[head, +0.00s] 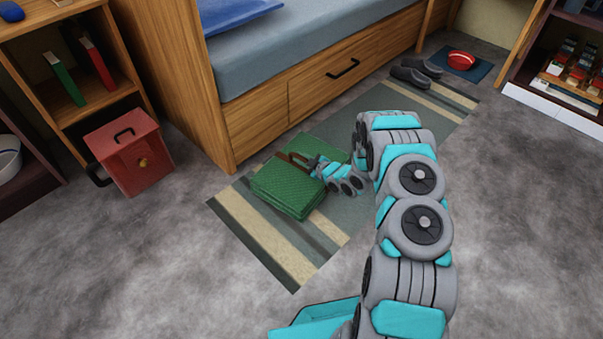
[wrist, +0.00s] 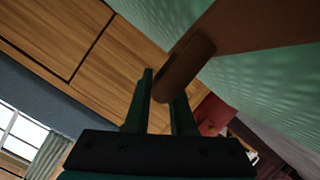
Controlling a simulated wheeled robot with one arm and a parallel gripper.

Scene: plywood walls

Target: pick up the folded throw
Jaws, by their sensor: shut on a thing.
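The folded throw (head: 283,190) is a thick green stack with a brown strap on top (head: 290,158). It is at the striped rug's near end, beside the bed; I cannot tell whether it is slightly raised. In the wrist view its green cloth (wrist: 262,85) fills the upper right, and the brown strap (wrist: 186,66) runs to my fingers. My gripper (head: 312,164) is low over the throw's top, coming from the right. In the wrist view my gripper (wrist: 165,88) is shut on the strap. My wrist hides part of the throw's right side.
The wooden bed (head: 280,105) with a drawer stands just behind the throw. A red box (head: 133,160) sits on the floor at left. The striped rug (head: 262,238) runs toward dark slippers (head: 412,76) and a red bowl (head: 461,60). Floor in front is clear.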

